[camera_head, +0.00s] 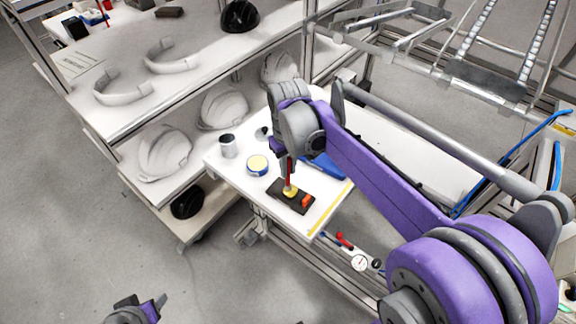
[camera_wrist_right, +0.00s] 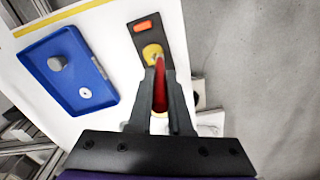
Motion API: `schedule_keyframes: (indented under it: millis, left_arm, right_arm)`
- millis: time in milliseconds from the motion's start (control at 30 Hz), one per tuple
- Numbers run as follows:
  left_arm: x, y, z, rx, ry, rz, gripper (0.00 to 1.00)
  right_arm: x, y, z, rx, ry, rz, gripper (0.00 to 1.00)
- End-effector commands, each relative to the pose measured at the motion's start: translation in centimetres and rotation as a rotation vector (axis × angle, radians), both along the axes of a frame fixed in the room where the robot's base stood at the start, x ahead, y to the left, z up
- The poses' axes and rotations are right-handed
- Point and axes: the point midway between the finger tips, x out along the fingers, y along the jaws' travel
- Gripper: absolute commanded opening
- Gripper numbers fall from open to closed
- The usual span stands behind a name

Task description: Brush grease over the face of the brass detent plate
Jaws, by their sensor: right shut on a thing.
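The brass detent plate (camera_head: 291,191) is a small round yellow face on a black base (camera_head: 283,199) with an orange block at one end. It also shows in the wrist view (camera_wrist_right: 150,50), partly covered by the brush. My right gripper (camera_head: 287,157) is shut on a red-handled brush (camera_wrist_right: 160,92), held roughly upright above the plate. The brush's lower end is over the brass face; I cannot tell whether it touches. An open tin with a pale yellow top (camera_head: 258,163) stands to the left. My left gripper (camera_head: 140,312) is at the bottom edge, away from the table; its jaws are unclear.
A blue tray (camera_head: 329,170) with small parts lies right of the base on the white table. A grey can (camera_head: 227,146) stands at the table's left. Shelves with white helmet shells (camera_head: 165,153) stand behind left. Tools and a dial hang below the table's front edge.

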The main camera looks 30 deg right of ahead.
Motion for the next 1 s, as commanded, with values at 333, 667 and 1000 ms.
schedule_keyframes:
  millis: [333,667,1000]
  left_arm:
    - [-0.2,0.0,-0.6,0.000,0.004,0.000,0.58]
    - [-0.4,0.0,-1.1,0.000,0.007,0.000,0.58]
    - [-0.3,0.0,-0.9,0.000,0.006,0.000,0.58]
  right_arm:
    - [0.0,0.0,-0.8,0.000,0.000,0.000,0.00]
    - [0.0,0.0,-1.4,0.000,0.000,0.000,0.00]
    - [-0.4,-0.3,-1.2,0.000,0.000,-0.001,0.00]
